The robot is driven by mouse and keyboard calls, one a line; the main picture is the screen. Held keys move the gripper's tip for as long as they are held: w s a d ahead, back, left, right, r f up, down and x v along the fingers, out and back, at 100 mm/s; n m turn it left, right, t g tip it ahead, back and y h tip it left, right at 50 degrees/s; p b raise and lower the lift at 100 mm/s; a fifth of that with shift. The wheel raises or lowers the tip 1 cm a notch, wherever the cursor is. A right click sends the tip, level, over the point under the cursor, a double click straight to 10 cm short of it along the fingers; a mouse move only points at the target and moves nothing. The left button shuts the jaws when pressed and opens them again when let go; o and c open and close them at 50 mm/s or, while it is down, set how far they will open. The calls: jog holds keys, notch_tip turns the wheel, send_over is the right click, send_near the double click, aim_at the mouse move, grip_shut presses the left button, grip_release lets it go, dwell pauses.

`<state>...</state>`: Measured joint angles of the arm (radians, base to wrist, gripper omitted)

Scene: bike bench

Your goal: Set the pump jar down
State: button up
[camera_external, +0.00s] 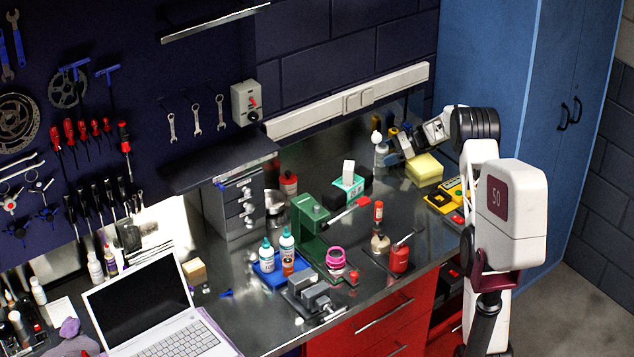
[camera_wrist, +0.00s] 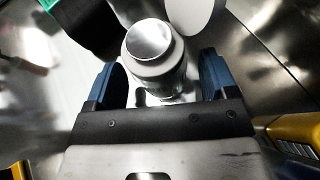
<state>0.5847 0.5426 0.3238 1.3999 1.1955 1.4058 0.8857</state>
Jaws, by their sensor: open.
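The pump jar (camera_external: 381,157) is a pale bottle with a white top, standing upright on the metal bench near the back wall in the external view. In the wrist view, a jar with a round silvery top (camera_wrist: 152,62) sits between my two blue fingers; I take it to be the same jar. My gripper (camera_external: 391,147) reaches it from the right. In the wrist view my gripper (camera_wrist: 160,85) is open, with a gap showing beside the jar on both sides. The jar's base is mostly hidden in the wrist view.
A yellow sponge-like block (camera_external: 424,169) lies just right of the jar. A yellow case (camera_external: 445,195) lies near my arm. Bare bench (camera_external: 395,205) shows in front of the jar.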

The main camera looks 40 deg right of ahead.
jog(key=v, duration=1.2)
dwell(0.6)
jog(key=s+a+r+n+g+h, duration=0.25)
jog(key=s+a+r, duration=0.3)
jog(key=a, duration=0.55)
jog(key=s+a+r+n+g+h, duration=0.1)
jog(key=s+a+r+n, duration=0.5)
jog(key=a, duration=0.5)
jog(key=s+a+r+n+g+h, duration=0.15)
jog(key=s+a+r, duration=0.25)
jog(key=s+a, duration=0.5)
jog(key=s+a+r+n+h, duration=0.2)
jog(key=s+a+n+h, duration=0.35)
jog(key=s+a, duration=1)
jog(key=s+a+f+n+h, duration=0.1)
jog(key=s+n, duration=0.3)
jog(key=s, duration=0.5)
jog(key=s+a+f+n+t, duration=0.1)
jog(key=s+f+n, duration=0.2)
jog(key=s, duration=0.6)
jog(key=shift+f+n+t+h, duration=0.3)
jog(key=shift+f+n+h, duration=0.05)
jog(key=shift+f, duration=0.05)
